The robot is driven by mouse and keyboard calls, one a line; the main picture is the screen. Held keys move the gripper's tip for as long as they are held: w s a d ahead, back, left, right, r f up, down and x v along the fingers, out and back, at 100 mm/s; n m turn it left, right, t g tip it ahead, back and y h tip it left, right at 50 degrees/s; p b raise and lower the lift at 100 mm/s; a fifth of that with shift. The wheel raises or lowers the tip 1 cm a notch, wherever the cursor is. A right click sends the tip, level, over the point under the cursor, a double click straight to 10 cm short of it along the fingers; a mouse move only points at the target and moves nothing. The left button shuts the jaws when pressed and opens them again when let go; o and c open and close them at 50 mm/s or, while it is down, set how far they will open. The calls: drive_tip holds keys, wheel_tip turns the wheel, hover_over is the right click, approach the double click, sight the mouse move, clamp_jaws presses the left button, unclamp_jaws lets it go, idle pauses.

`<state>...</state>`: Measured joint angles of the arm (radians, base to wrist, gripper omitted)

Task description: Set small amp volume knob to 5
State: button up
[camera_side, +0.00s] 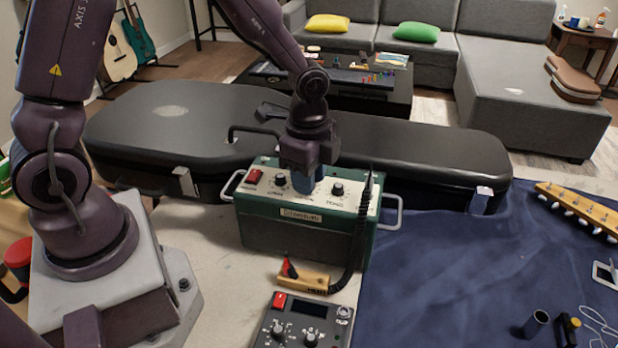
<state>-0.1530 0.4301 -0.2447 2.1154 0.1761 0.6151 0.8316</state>
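A small green box with a cream top panel, which looks like the small amp (262,214), stands on the pale worktop in front of the guitar case. Its panel carries a red switch (254,176), a left black knob (280,180) and a right black knob (338,188). My gripper (305,184) points down over the middle of the panel, between these two knobs. It hides whatever control is there. Its fingertips are at panel height, but contact and finger gap cannot be made out. The knob pointers and scale numbers are too small to read.
A black cable (358,245) runs down the amp's right front to a wooden block (303,278). A dark control unit (283,304) with knobs lies in front. The black guitar case (190,125) is close behind. A blue cloth (440,270) covers the right side.

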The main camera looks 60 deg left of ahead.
drive_tip(key=shift+r, duration=3.5)
drive_tip(key=shift+r, duration=0.1)
wheel_tip(320, 180, up, 6)
drive_tip(key=shift+f, duration=0.1)
drive_tip(key=s+a+r+n+t, duration=0.1)
drive_tip(key=s+r+n+t, duration=0.1)
drive_tip(key=s+n, duration=0.4)
drive_tip(key=s+a+r+n+t, duration=0.1)
drive_tip(key=s+r+n+t, duration=0.2)
drive_tip(key=s+r+n, duration=0.2)
drive_tip(key=s+n, duration=0.1)
drive_tip(key=s, duration=0.2)
drive_tip(key=shift+s+t, duration=0.2)
drive_tip(key=shift+t, duration=0.1)
